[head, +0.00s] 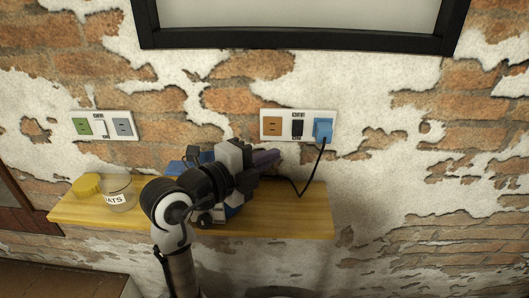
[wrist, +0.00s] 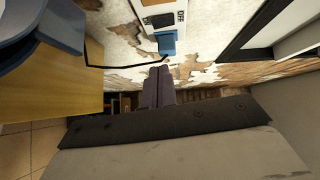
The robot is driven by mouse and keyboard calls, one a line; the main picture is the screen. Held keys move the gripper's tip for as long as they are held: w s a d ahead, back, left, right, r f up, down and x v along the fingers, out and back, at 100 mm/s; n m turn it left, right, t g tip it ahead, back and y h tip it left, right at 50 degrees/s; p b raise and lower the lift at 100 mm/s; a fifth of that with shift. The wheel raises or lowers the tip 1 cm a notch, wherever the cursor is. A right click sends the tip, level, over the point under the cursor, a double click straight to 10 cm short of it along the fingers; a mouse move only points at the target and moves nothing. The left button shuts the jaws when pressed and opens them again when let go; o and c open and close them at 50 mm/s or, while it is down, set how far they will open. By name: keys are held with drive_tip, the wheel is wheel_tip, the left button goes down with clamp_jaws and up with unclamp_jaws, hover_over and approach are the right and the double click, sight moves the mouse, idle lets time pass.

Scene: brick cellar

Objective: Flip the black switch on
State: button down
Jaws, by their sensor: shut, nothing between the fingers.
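The black switch (head: 298,128) sits in the middle of the right-hand white wall plate (head: 285,114), between OFF and ON labels. Its rocker position is too small to tell. It also shows at the top of the wrist view (wrist: 160,19), with OFF beside it. A blue plug (head: 323,129) with a black cord is in the plate's right end; it also shows in the wrist view (wrist: 167,43). My gripper (head: 277,155) is shut and empty, below and left of the switch, apart from it. Its purple-grey fingers (wrist: 161,70) point toward the wall.
A wooden shelf (head: 290,222) runs below the plates. Another plate (head: 102,115) is at left. A black frame (head: 300,41) hangs above. The cord loops near my fingers.

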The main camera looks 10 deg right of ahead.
sight(302, 135)
drive_tip(key=w+d+p, duration=0.1)
drive_tip(key=w+d, duration=0.1)
drive_tip(key=w+d+p, duration=0.1)
drive_tip(key=w+d, duration=0.1)
drive_tip(key=w+d+f+p, duration=0.1)
drive_tip(key=w+d, duration=0.2)
drive_tip(key=shift+p, duration=0.4)
drive_tip(key=shift+f, duration=0.1)
drive_tip(key=b, duration=0.2)
drive_tip(key=shift+w+f+b, duration=0.2)
drive_tip(key=shift+f+b, duration=0.15)
drive_tip(key=shift+r, duration=0.35)
drive_tip(key=shift+s+f, duration=0.1)
drive_tip(key=shift+f, duration=0.05)
